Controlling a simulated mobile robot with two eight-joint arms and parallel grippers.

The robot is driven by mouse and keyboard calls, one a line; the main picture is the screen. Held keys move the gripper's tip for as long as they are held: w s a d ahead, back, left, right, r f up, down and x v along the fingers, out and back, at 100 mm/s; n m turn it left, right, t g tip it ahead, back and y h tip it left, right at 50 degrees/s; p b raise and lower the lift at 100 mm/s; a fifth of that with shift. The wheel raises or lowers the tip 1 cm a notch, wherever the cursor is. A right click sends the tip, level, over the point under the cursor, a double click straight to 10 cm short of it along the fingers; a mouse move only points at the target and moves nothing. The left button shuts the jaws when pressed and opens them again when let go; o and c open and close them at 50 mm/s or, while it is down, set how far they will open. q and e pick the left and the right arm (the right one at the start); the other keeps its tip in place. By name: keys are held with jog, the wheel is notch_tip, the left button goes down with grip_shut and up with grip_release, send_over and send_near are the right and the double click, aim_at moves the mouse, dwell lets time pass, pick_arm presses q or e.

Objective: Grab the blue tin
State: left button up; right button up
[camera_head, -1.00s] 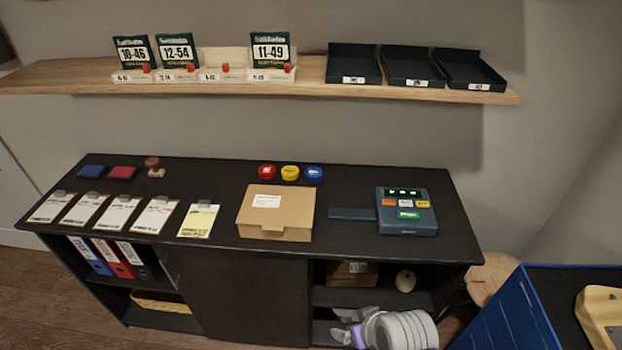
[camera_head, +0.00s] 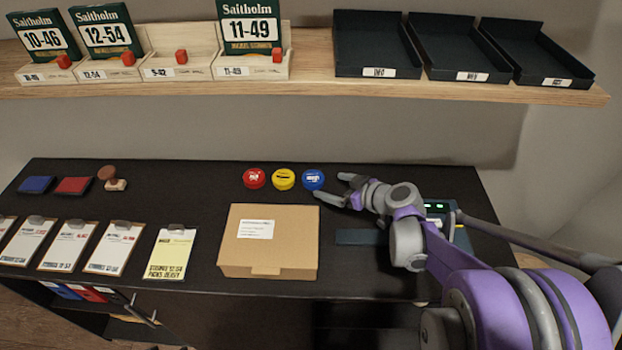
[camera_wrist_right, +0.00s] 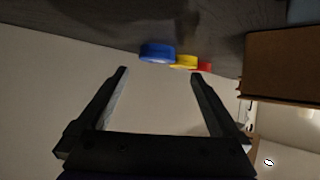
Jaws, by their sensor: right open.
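The blue tin (camera_head: 313,180) is small and round. It stands on the black cabinet top at the right end of a row with a yellow tin (camera_head: 283,179) and a red tin (camera_head: 254,178). My right gripper (camera_head: 334,187) is open and empty just to the right of the blue tin, with its fingers pointing at it. In the right wrist view the blue tin (camera_wrist_right: 157,52) appears beyond the open fingertips (camera_wrist_right: 160,72), not between them. My left gripper is not in view.
A cardboard box (camera_head: 268,255) sits in front of the tins. A device with green digits (camera_head: 440,207) is partly hidden behind my right arm. Several clipboards and ink pads (camera_head: 73,185) are at the left. A wooden shelf (camera_head: 310,79) with dark trays runs above.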

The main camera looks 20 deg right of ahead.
aim_at(317, 180)
jog(key=x, duration=0.7)
jog(key=shift+w+d+f, duration=0.15)
jog(key=shift+w, duration=0.05)
jog(key=c, duration=1.2)
